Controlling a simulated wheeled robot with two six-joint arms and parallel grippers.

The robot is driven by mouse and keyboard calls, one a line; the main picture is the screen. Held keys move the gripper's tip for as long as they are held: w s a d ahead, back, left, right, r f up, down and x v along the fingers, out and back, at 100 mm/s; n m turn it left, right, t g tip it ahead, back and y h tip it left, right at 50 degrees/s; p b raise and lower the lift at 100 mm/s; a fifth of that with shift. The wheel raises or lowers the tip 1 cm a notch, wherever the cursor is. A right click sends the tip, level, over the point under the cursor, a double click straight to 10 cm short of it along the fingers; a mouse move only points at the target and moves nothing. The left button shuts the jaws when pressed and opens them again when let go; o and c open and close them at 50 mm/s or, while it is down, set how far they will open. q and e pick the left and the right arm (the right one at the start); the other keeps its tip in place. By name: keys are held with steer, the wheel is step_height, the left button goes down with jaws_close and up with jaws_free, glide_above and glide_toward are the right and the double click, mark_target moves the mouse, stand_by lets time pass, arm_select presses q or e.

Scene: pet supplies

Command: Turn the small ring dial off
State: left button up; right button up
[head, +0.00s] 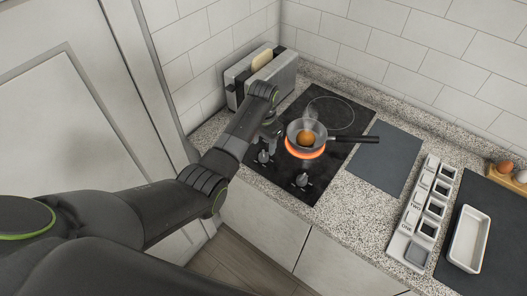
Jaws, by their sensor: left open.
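A black cooktop (283,180) is set into the speckled counter. A pan (295,131) with a dark handle stands over a ring that glows orange (305,154), and a round orange-brown item (306,137) is in the pan. Another ring (330,112) behind it is dark. One dial (263,157) shows just below my left gripper, and another dial (302,180) is nearer the front right corner. My left gripper (270,135) is open above the cooktop's left part, left of the pan. Its fingertips are small and partly hidden by the arm, so contact with a dial cannot be told. My right gripper is out of view.
A toaster (289,72) with bread (262,60) stands behind my left arm. A dark mat (384,160) lies right of the cooktop. Further right are a labelled white rack (408,222), a white tray (469,240) and eggs (505,166). The pan's handle points right.

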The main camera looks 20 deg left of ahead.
mark_target(263, 153)
arm_select(q)
steer(key=shift+f, duration=2.8)
steer(key=c, duration=1)
steer(key=shift+r, duration=0.1)
